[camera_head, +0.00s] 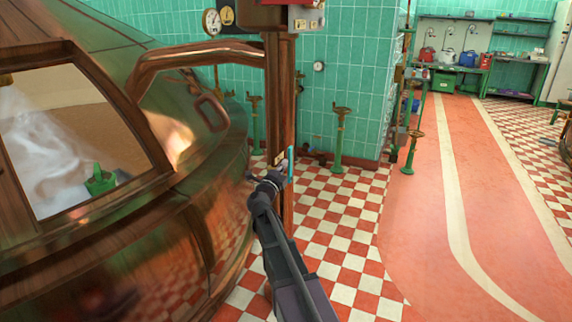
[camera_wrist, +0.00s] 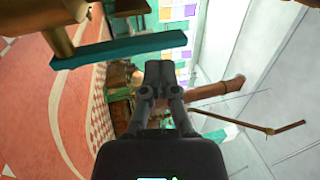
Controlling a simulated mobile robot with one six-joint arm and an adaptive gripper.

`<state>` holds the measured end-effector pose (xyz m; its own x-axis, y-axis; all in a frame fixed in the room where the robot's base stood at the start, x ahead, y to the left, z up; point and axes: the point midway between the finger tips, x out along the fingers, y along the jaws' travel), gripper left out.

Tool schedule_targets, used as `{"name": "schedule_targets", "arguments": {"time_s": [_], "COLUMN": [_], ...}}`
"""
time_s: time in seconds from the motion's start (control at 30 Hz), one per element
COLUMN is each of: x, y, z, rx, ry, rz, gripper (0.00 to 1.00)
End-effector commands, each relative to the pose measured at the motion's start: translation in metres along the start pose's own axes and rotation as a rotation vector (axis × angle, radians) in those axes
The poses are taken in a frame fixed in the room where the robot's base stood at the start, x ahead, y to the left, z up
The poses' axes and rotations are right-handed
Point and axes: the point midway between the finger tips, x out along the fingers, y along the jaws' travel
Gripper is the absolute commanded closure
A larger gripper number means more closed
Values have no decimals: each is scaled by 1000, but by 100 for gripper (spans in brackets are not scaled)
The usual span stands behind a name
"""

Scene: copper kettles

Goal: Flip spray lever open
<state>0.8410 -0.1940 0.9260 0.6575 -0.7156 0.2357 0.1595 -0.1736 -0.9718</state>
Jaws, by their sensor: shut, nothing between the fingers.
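A flat teal bar, which looks like the spray lever (camera_wrist: 118,47), crosses the upper left of the wrist view. It joins a brass fitting (camera_wrist: 62,30) there. In the head view the teal lever (camera_head: 290,164) is a thin upright strip beside the brown post. My gripper (camera_wrist: 159,70) is shut and empty, its dark fingers together. In the wrist view the fingertips lie just below the lever's right part; I cannot tell whether they touch it. In the head view my gripper (camera_head: 277,174) is next to the lever, at the post.
A large copper kettle (camera_head: 190,245) with an open steaming window fills the left. A brown post (camera_head: 281,100) and curved copper pipe (camera_head: 200,50) stand near my arm. Green-brass valve stands (camera_head: 340,140) rise behind. The red walkway (camera_head: 430,220) to the right is clear.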

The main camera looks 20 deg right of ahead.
Motion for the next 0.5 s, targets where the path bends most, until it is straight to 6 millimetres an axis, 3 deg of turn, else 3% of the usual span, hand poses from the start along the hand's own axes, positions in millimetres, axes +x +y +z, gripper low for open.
{"name": "schedule_targets", "arguments": {"time_s": [0.5], "x": [-84], "y": [-20], "z": [0], "rx": [0], "ry": [-2], "rz": [0], "gripper": [100]}}
